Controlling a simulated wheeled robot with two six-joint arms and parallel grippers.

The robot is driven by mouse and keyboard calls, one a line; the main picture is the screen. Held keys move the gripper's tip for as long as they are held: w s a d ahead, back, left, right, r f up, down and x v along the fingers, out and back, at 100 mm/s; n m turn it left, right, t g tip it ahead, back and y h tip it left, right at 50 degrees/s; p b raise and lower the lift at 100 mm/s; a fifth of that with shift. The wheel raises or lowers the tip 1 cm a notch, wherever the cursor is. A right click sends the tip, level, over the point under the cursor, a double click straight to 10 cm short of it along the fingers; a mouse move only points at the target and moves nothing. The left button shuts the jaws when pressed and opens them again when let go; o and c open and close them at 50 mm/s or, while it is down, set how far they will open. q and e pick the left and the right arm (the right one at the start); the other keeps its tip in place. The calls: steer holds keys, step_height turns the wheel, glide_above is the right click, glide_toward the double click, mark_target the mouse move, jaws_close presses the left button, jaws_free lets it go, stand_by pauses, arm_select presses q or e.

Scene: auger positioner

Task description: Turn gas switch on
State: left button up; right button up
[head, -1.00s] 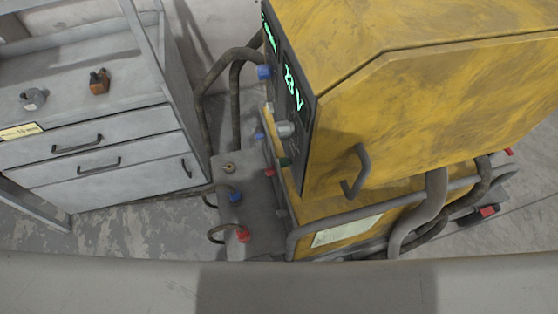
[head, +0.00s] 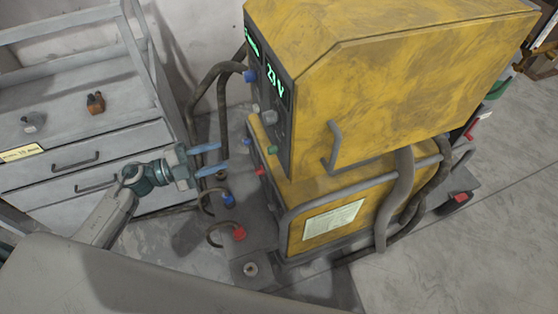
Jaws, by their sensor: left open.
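A yellow machine (head: 390,95) with a dark front panel stands in the middle. The panel carries green lit readouts, the larger one (head: 276,84) ending in a V. A grey knob (head: 268,117) sits low on the panel, with a green button (head: 272,149) below it. I cannot tell which control is the gas switch. My left gripper (head: 219,158) is open and empty, its blue fingers pointing right toward the machine's front. In the picture it is left of the knob and lower, and looks apart from it. My right gripper is not in view.
A grey drawer cabinet (head: 75,165) stands at left, with small items on top. Below the gripper, hoses join blue (head: 228,199) and red (head: 239,233) fittings on the machine's base. A bent handle (head: 334,150) sticks out of the machine's side.

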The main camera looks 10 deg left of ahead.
mark_target(273, 150)
arm_select(q)
steer(key=w+d+r+m+g+p, duration=0.2)
steer(key=d+p, duration=0.2)
steer(key=d, duration=0.8)
steer(key=shift+w+d+h, duration=0.15)
steer(key=shift+w+h, duration=0.15)
steer(key=shift+w, duration=0.1)
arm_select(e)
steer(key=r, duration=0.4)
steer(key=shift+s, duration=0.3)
arm_select(q)
steer(key=shift+c, duration=0.7)
jaws_close()
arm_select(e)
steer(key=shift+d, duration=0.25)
